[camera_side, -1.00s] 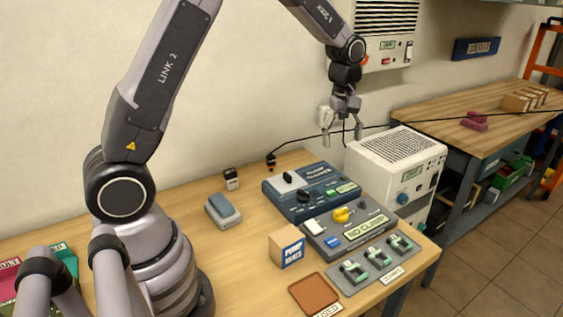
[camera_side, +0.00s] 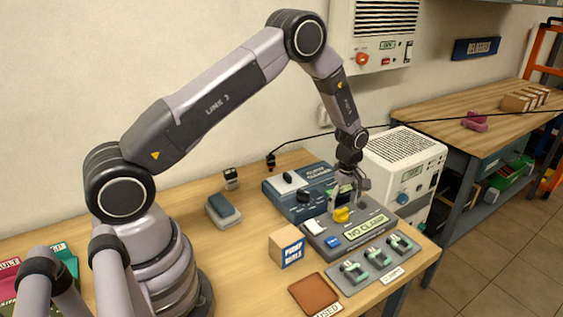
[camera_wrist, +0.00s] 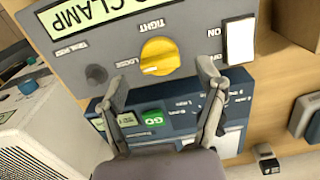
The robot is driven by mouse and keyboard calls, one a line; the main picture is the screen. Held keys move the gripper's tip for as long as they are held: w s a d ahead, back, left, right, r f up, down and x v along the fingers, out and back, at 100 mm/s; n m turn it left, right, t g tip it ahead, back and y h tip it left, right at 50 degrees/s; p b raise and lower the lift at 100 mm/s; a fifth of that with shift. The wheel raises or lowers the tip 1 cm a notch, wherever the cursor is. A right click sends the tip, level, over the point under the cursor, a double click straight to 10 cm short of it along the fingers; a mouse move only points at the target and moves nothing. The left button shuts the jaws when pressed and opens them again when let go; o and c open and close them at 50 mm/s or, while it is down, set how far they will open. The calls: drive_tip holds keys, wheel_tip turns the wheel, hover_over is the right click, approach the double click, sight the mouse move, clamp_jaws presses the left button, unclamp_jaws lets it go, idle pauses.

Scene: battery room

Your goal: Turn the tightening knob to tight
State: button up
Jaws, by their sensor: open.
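The tightening knob (camera_side: 341,215) is yellow and sits on a grey panel (camera_side: 318,241) whose display reads NO CLAMP. In the wrist view the knob (camera_wrist: 160,52) lies between printed labels TIGHT and LOOSE. A pale mark shows on its lower left edge, on the LOOSE side; I cannot tell its exact setting. My gripper (camera_side: 349,197) is open and points down just above and behind the knob. In the wrist view my gripper (camera_wrist: 162,76) has its two fingertips apart, one on each side of the knob's near end. I see no clear contact.
A white rocker switch (camera_wrist: 240,40) marked ON stands close to one fingertip. A blue panel (camera_side: 276,188) adjoins behind.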

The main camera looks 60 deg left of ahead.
drive_tip(key=shift+f, duration=0.9)
drive_tip(key=shift+c, duration=0.2)
drive_tip(key=c, duration=1.1)
